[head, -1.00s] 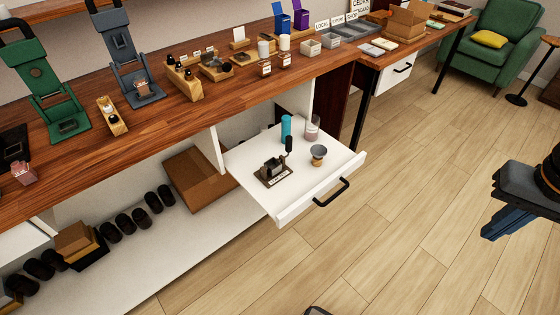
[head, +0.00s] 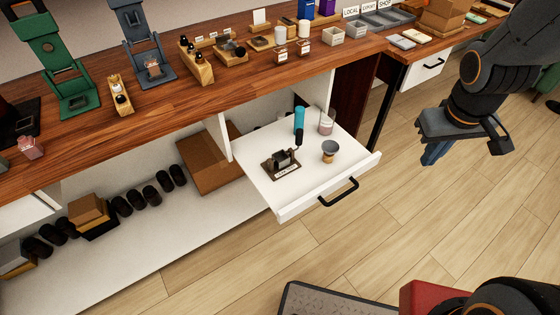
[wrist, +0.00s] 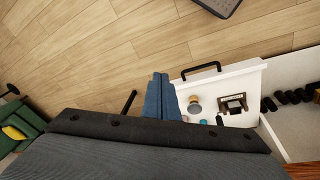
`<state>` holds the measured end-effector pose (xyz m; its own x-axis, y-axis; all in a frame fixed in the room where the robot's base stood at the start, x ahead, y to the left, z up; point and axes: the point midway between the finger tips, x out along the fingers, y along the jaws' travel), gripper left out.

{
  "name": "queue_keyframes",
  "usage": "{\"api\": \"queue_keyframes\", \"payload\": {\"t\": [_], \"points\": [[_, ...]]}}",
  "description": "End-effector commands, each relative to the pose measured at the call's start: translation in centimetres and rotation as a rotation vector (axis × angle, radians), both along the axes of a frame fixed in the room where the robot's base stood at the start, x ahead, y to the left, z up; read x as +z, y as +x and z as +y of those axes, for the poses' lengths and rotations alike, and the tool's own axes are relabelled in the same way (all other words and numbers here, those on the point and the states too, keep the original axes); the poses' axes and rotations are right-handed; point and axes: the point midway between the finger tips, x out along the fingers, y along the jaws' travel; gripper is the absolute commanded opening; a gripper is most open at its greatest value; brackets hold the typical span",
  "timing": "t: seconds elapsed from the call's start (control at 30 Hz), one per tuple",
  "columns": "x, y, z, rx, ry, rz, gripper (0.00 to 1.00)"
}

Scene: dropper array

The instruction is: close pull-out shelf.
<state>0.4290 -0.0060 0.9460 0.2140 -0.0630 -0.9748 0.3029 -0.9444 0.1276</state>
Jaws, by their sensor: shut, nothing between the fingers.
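The white pull-out shelf (head: 262,182) stands out from under the wooden counter, with a black bar handle (head: 338,193) on its front. On it are a small dark device on a base (head: 282,163), a grey cup-like item on a stand (head: 330,151), a teal cylinder (head: 299,122) and a pinkish glass (head: 326,123). My gripper (head: 429,158) is shut and empty, in the air to the right of the shelf, apart from the handle. In the wrist view, my blue fingers (wrist: 160,92) are together, left of the shelf handle (wrist: 201,70).
The wooden counter (head: 130,120) carries green and grey presses, trays and small jars. Below it, a lower shelf (head: 130,250) holds boxes and several dark round items. The wooden floor (head: 400,240) before the shelf is clear. A dark mat (head: 340,303) lies near the bottom.

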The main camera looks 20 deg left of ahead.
Motion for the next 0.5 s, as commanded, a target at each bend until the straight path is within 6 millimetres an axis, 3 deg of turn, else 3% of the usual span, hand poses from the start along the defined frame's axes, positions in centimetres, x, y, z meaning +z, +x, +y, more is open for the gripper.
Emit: {"api": "queue_keyframes", "payload": {"t": [0.1,0.2,0.27,0.37,0.5], "points": [[-2.6,5.7,2.1,0.347,-0.07,-0.095,0.0],[-4.9,9.5,5.8,0.67,-0.095,-0.179,0.0],[-6.5,11.0,8.6,0.867,-0.092,-0.226,0.0],[-9.2,11.9,13.8,1.187,-0.055,-0.298,0.0],[-12.6,10.3,20.0,1.566,0.044,-0.378,0.0]]}}
